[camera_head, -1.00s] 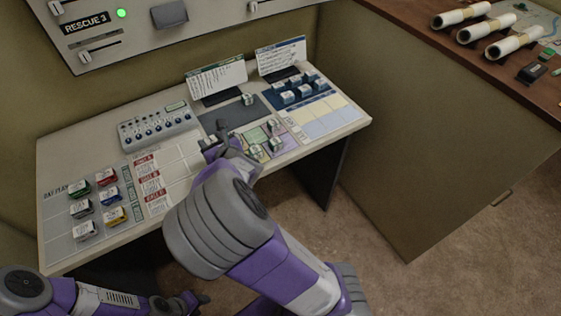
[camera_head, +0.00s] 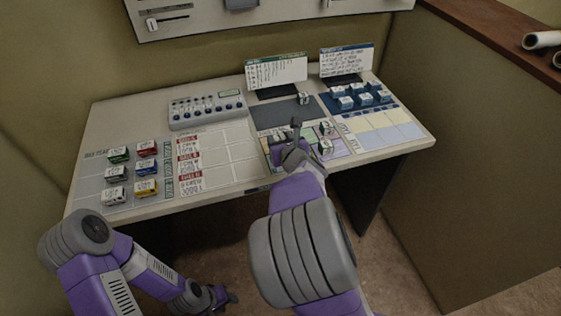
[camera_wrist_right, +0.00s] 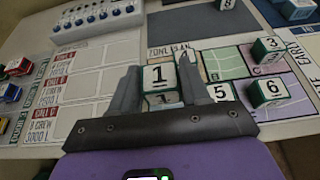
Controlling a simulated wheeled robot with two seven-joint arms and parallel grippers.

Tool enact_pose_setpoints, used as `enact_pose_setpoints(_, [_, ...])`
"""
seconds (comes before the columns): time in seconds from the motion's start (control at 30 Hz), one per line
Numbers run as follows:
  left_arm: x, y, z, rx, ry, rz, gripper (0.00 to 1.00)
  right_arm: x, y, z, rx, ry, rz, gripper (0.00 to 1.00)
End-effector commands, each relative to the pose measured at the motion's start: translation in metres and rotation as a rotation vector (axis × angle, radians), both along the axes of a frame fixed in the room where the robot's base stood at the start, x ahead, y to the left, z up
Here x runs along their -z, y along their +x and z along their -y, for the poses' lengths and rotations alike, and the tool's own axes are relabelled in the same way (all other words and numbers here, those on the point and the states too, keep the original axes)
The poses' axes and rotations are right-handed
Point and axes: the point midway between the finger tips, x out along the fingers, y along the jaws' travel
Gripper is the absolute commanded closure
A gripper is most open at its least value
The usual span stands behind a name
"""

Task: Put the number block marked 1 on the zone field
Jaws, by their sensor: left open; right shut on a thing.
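The number block marked 1 (camera_wrist_right: 159,75) is white with green edges and sits between the fingers of my right gripper (camera_wrist_right: 160,84). In the head view my right gripper (camera_head: 290,143) is at the left part of the zone plan. The zone plan (camera_wrist_right: 225,62) has pale purple, green and pink areas. The block is over or at its left end; I cannot tell whether it touches the surface. My left gripper (camera_head: 222,297) is open and empty, low in front of the desk.
Blocks marked 3 (camera_wrist_right: 267,50) and 6 (camera_wrist_right: 268,90) stand on the zone plan's right side. Block 8 (camera_head: 303,98) stands on the dark mat (camera_head: 275,114) behind. Several coloured unit blocks (camera_head: 146,168) stand at the left. A knob panel (camera_head: 208,108) stands at the back.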

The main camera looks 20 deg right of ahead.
Motion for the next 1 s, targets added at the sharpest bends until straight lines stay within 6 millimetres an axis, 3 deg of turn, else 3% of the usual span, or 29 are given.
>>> enact_pose_setpoints(0.03, [0.008,0.000,0.000,0.000,0.000,0.000,0.57,0.013,0.000,0.001,0.002,0.000,-0.002,0.83])
enact_pose_setpoints(0.2, [0.015,0.000,0.000,0.000,0.000,0.000,0.57,0.028,0.000,0.001,0.002,-0.001,-0.001,0.83])
enact_pose_setpoints(0.43, [0.035,0.000,0.000,0.000,0.000,0.000,0.57,0.065,0.000,0.000,0.001,-0.001,-0.001,0.83])
enact_pose_setpoints(0.87, [0.037,0.000,0.000,0.000,0.000,0.000,0.57,0.070,0.000,0.000,0.000,0.000,0.001,0.83])
enact_pose_setpoints(0.9, [0.037,0.000,0.000,0.000,0.000,0.000,0.57,0.069,0.000,0.000,0.000,0.000,0.001,0.49])
enact_pose_setpoints(1.0, [0.036,0.000,0.000,0.000,0.000,0.000,0.57,0.069,0.000,0.000,0.000,0.000,0.001,0.34])
